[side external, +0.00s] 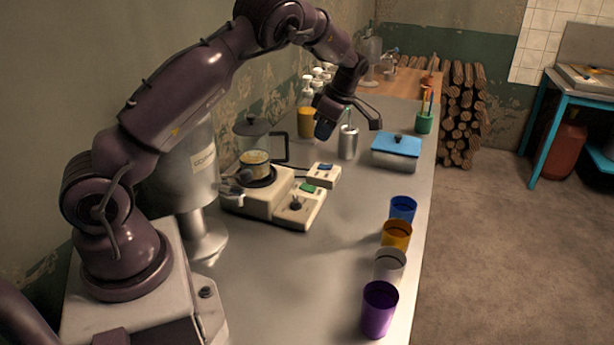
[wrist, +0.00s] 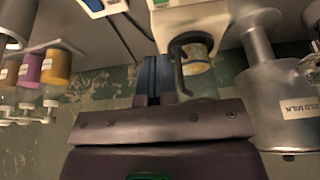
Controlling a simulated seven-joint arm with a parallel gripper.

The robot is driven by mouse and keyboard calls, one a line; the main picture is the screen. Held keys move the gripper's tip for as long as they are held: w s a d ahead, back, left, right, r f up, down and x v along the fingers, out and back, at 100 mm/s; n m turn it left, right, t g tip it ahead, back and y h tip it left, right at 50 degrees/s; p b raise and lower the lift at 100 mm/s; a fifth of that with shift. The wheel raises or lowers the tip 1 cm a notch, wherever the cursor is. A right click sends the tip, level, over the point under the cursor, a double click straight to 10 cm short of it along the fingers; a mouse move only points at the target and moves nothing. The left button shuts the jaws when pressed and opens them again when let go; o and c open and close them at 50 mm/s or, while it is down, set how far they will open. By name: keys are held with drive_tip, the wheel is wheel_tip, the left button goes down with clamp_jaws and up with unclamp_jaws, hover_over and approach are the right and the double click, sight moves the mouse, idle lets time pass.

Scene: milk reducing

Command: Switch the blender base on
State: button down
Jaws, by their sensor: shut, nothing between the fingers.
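A beige appliance (side external: 262,201), which looks like the blender base, stands on the steel counter at centre left. A clear jug (side external: 254,160) with a dark lid, dark handle and yellowish contents sits on it. Its front panel (side external: 299,207) has a dark knob and a green part; whether it is on I cannot tell. The base (wrist: 188,17) and jug (wrist: 196,62) also show in the wrist view, ahead of the fingers. My gripper (side external: 323,130) is shut and empty, above the counter beyond the base, apart from it. It also shows in the wrist view (wrist: 151,74).
A small beige switch box (side external: 323,175) stands beside the base. A metal canister (side external: 348,142) and a blue-lidded box (side external: 396,150) stand near my gripper. Several cups, including a purple one (side external: 378,310), line the right edge. A "COLD MILK" container (wrist: 288,100) is at right in the wrist view.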

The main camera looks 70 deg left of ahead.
sight(303, 184)
idle(0.3)
drive_tip(key=x, duration=1.4)
drive_tip(key=shift+w+d+f, duration=0.1)
drive_tip(key=shift+w+d, duration=0.15)
